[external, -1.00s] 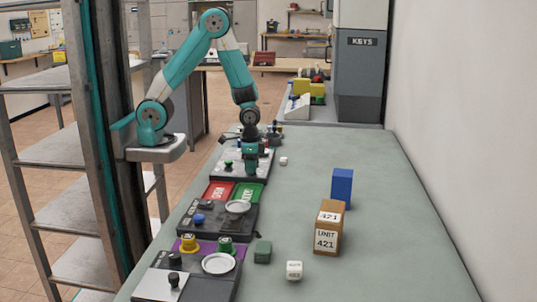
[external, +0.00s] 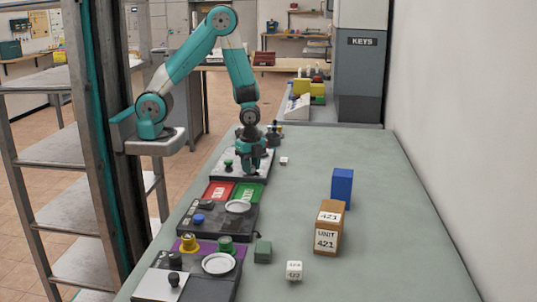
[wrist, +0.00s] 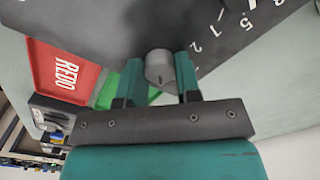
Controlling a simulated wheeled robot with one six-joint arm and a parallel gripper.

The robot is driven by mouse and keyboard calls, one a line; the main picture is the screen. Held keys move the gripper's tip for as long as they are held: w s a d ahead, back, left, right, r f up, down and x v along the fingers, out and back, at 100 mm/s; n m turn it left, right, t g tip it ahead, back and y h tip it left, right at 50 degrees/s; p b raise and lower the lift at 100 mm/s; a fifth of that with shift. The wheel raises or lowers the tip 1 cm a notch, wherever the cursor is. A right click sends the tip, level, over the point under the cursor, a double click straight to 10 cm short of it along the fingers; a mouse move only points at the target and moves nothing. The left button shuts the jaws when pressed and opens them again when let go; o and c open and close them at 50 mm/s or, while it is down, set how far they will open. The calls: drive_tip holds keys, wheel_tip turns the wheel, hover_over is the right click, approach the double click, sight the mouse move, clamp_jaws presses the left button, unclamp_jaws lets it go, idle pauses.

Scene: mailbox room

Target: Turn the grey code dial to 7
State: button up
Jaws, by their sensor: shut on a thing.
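The grey code dial (wrist: 158,66) is a short round knob on a dark plate (wrist: 110,22) in the wrist view. White digits, among them 1, 2 and 5, are printed on the plate to its right. My gripper (wrist: 160,76) has one finger on each side of the dial, closed on it. A small dark mark shows on the dial's lower side, but which digit it points to cannot be told. In the external view my gripper (external: 252,168) points down at the far panel (external: 212,167) and hides the dial.
Red REDO tray (external: 218,190) and green tray (external: 247,193) lie in front of the panel. Nearer are panels with round plates, a green box (external: 263,251) and a white cube (external: 294,270). A brown Unit 421 box (external: 328,228) and blue block (external: 342,186) stand right. The table's right side is mostly clear.

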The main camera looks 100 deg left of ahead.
drive_tip(key=shift+m, duration=0.6)
drive_tip(key=o, duration=0.9)
wheel_tip(320, 180, up, 18)
drive_tip(key=shift+f+p, duration=0.25)
drive_tip(key=shift+p, duration=0.55)
drive_tip(key=s+a+r+n+y, duration=0.1)
drive_tip(key=s+a+r+n, duration=0.1)
drive_tip(key=s+a+n, duration=0.1)
drive_tip(key=s+a+r+n+y, duration=0.1)
drive_tip(key=s+a+r+n, duration=0.2)
drive_tip(key=s+n, duration=0.3)
drive_tip(key=s+a+r+n+y, duration=0.2)
drive_tip(key=s+a+n, duration=0.2)
drive_tip(key=n, duration=0.4)
drive_tip(key=shift+s+r, duration=0.25)
drive_tip(key=shift+s, duration=0.3)
